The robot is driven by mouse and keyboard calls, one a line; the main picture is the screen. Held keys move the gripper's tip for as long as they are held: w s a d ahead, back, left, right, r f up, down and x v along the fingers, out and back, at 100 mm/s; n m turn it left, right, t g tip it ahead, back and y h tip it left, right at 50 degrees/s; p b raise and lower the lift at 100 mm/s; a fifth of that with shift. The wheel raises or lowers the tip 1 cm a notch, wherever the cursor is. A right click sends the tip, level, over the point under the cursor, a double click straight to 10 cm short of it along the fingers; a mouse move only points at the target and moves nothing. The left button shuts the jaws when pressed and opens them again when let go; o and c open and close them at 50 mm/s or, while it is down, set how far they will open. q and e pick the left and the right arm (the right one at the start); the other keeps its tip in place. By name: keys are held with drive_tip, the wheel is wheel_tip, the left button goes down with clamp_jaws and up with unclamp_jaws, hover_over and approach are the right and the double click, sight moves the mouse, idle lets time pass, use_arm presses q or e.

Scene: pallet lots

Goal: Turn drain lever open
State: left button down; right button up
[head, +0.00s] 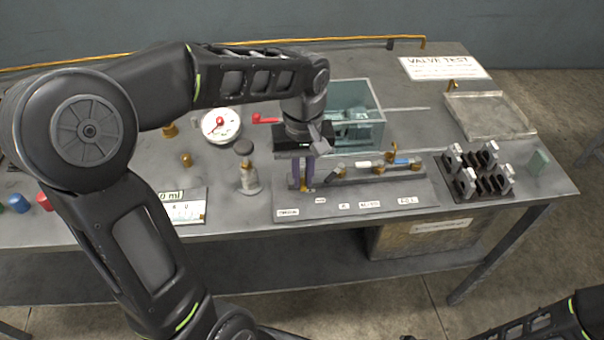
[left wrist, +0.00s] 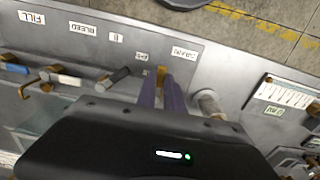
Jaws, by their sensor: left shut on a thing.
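My left gripper (head: 303,187) points down at the left end of the valve panel, above the label that reads like DRAIN (head: 288,212). Its purple fingers are shut on the drain lever, most of which they hide. In the left wrist view, the fingers (left wrist: 166,90) show side by side, with a brass bit of the drain lever (left wrist: 161,73) at their tips. The DRAIN label (left wrist: 185,52) lies just beyond it. How far the lever is turned cannot be told. My right gripper is not in view; only part of that arm shows at the lower right.
Other valve levers, black, white (head: 363,164) and blue (head: 402,161), stand in a row to the right. Behind are a clear tank (head: 371,102) and a gauge (head: 221,125). A black rack (head: 467,190) stands on the right.

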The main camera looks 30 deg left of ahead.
sight(303, 182)
use_arm(q)
drive_tip(key=c, duration=1.5)
unclamp_jaws()
drive_tip(key=shift+o, duration=0.2)
wheel_tip(303, 182, up, 8)
drive_tip(key=shift+f, duration=0.15)
